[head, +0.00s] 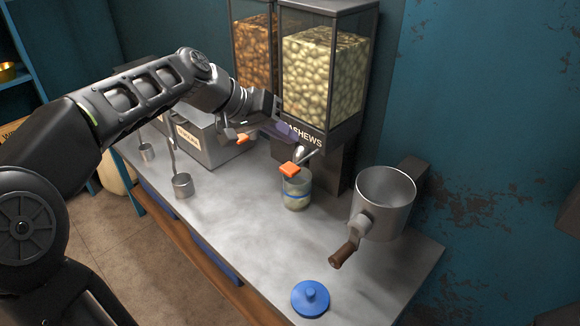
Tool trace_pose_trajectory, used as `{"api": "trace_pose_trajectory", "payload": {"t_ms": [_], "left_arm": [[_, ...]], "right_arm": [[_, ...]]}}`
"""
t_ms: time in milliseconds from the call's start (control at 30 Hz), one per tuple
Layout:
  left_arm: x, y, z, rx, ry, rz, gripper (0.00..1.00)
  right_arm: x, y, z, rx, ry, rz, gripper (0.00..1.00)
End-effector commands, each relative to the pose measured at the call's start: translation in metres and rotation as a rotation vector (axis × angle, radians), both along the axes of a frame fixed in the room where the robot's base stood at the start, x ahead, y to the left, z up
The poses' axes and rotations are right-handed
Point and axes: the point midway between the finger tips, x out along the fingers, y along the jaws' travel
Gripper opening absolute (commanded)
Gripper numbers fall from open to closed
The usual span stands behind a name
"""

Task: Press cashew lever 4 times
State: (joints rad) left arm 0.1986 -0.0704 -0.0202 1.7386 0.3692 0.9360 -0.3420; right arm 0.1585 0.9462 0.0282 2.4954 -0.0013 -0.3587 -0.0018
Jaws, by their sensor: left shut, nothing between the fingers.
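The cashew dispenser (323,75) is a clear hopper of pale nuts in a dark frame, with a partly covered "CASHEWS" label (305,136). Its lever (290,169) has an orange tip and sticks out below the hopper, above a jar. My left gripper (279,128) is shut and empty at the front lower left of the cashew hopper, above and slightly left of the lever. It looks apart from the orange tip; contact is hard to judge. The glass jar (297,190) with a blue band stands open under the outlet, with some pale content low inside. My right gripper is out of view.
A second hopper (254,55) with brown nuts stands left; another orange tip (243,139) shows below it. A metal grinder (383,203) with a crank stands right of the jar. A blue lid (310,298), ladle cup (183,185) and labelled box (200,143) are on the counter (240,225).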

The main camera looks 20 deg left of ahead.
Motion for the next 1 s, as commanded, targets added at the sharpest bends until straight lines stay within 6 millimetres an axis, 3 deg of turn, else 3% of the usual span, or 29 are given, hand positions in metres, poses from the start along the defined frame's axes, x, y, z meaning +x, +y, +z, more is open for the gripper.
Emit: {"api": "trace_pose_trajectory", "payload": {"t_ms": [800, 1000], "left_arm": [[0.0, 0.0, 0.0, 0.0, 0.0, 0.0, 0.0], [-0.001, 0.009, 0.008, 0.0, 0.009, 0.019, 0.0]], "right_arm": [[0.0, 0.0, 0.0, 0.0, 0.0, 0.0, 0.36], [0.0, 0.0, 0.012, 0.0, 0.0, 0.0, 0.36]]}}
